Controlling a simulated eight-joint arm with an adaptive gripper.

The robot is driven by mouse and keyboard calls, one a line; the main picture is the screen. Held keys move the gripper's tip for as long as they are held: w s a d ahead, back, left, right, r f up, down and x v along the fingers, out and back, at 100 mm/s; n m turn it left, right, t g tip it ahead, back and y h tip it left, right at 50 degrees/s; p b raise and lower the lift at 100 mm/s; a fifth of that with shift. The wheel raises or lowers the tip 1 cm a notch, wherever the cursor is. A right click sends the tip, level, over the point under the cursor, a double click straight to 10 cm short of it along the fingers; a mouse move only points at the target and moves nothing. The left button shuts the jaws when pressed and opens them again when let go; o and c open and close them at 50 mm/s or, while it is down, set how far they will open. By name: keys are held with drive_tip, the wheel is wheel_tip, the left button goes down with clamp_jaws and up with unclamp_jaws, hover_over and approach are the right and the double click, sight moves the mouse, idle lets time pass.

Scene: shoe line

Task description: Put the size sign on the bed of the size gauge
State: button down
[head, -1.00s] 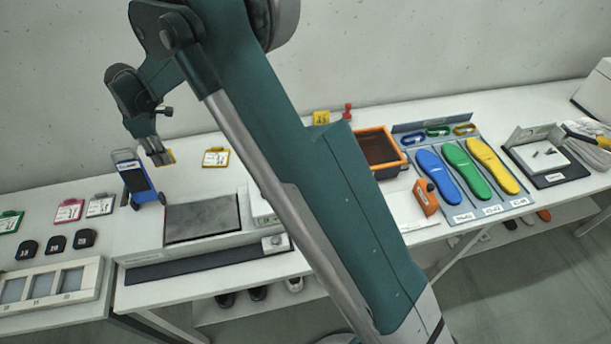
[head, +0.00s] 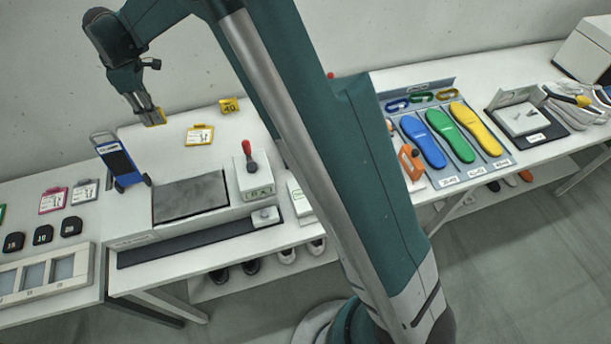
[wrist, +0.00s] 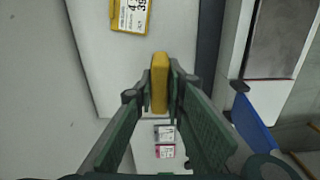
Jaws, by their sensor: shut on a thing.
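My gripper (head: 150,116) is shut on a yellow sign (head: 158,117), held above the back left of the white table. In the wrist view the sign (wrist: 160,82) shows as a narrow yellow block pinched between the fingertips; no number on it is readable. What looks like the size gauge is the low white unit at the table front, with a dark grey plate (head: 190,198), a long dark strip (head: 195,243) and a grey end block (head: 265,214). The gripper is behind and above it, well apart. Another yellow sign marked 40 (head: 229,106) stands at the back.
A yellow-framed tag (head: 200,135) lies right of the gripper. A box with a red lever (head: 250,172) is right of the plate. Coloured insoles (head: 448,135) lie farther right. My arm hides the table's middle.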

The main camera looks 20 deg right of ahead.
drive_tip(key=s+d+r+m, duration=0.1)
drive_tip(key=s+d+m, duration=0.15)
drive_tip(key=d, duration=1.15)
drive_tip(key=s+d+m, duration=0.2)
drive_tip(key=d+m, duration=0.1)
drive_tip(key=d, duration=1)
drive_tip(key=s+d+r+m, duration=0.1)
drive_tip(key=s+d+m, duration=0.15)
drive_tip(key=d, duration=1.15)
drive_tip(key=s+d+f+m, duration=0.3)
drive_tip(key=s+d+m, duration=0.6)
drive_tip(key=s+d, duration=1.6)
drive_tip(key=shift+s+f+b, duration=0.15)
drive_tip(key=shift+f, duration=1.05)
drive_tip(key=shift+s+f+b, duration=0.15)
drive_tip(key=shift+f, duration=1)
drive_tip(key=shift+f+b, duration=0.35)
drive_tip(key=shift+f, duration=2.55)
drive_tip(key=shift+f, duration=0.1)
